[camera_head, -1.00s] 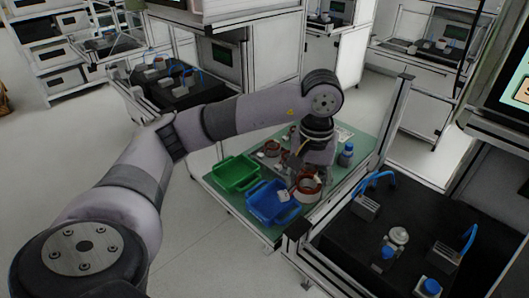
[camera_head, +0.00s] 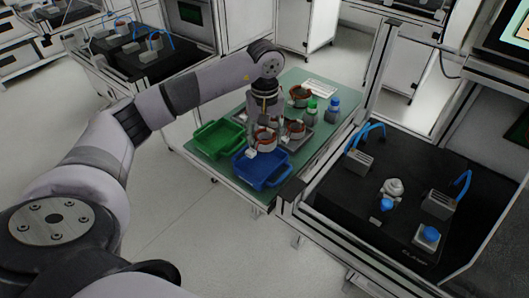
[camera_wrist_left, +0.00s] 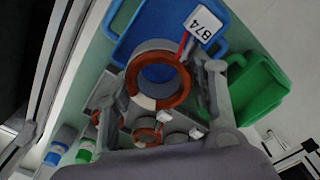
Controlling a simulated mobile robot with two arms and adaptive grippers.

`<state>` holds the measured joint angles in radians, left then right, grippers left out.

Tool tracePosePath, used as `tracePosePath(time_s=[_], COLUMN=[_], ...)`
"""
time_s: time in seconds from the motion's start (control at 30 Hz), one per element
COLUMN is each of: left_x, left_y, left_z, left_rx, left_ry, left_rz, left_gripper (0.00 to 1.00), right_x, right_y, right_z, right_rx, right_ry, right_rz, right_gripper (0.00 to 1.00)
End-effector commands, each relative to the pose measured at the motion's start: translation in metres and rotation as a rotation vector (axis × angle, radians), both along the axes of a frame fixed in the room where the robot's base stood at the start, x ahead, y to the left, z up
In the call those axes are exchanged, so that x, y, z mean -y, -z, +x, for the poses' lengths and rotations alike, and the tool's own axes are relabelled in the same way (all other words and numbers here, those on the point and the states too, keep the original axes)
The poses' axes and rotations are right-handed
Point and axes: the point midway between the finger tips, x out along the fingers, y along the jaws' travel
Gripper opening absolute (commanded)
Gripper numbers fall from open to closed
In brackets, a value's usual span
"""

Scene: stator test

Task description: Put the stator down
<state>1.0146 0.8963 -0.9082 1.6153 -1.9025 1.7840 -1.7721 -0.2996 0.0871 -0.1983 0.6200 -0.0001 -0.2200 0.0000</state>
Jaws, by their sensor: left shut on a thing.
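My left gripper (camera_head: 264,127) is shut on a stator (camera_head: 265,138), a grey ring with copper-red windings. In the left wrist view the held stator (camera_wrist_left: 158,78) sits between the gripper's fingers (camera_wrist_left: 162,92), with a white tag (camera_wrist_left: 203,24) reading B74 on a red lead. In the head view it appears at the back edge of the blue bin (camera_head: 262,180); the gap beneath it cannot be told. The green bin (camera_head: 206,148) stands to the left. Other stators (camera_head: 296,129) sit behind and to the right. My right gripper is not in view.
The bins stand on a green-topped table (camera_head: 296,80). Bottles with green (camera_head: 312,104) and blue (camera_head: 334,103) caps stand at its right. A frame post (camera_head: 379,80) rises beside it. A black bench (camera_head: 355,200) with fixtures lies at the right.

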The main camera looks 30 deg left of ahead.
Motion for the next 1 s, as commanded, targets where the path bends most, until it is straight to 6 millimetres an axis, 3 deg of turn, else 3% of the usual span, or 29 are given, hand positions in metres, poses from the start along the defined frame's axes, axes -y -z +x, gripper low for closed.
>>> tracePosePath(time_s=[0.1, 0.37, 0.6, 0.83, 0.87, 1.0], left_x=[0.000, 0.000, 0.001, 0.003, 0.003, 0.001], left_y=[0.018, 0.038, 0.073, 0.079, 0.079, 0.076], left_z=[0.000, 0.000, -0.001, -0.002, -0.002, -0.001], left_rx=[-0.001, 0.000, -0.004, -0.008, -0.008, -0.004], left_ry=[-0.001, 0.001, 0.001, 0.003, 0.002, 0.001], left_rz=[-0.001, 0.000, -0.001, -0.005, -0.004, -0.002], left_gripper=[0.03, 0.03, 0.03, 0.03, 0.52, 0.59], right_x=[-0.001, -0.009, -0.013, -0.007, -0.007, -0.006], right_y=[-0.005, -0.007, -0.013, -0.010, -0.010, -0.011], right_z=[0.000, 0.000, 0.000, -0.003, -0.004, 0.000], right_rx=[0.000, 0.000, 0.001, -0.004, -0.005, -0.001], right_ry=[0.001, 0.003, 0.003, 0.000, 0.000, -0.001], right_rz=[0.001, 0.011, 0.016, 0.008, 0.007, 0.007], right_gripper=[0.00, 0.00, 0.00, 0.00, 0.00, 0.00])
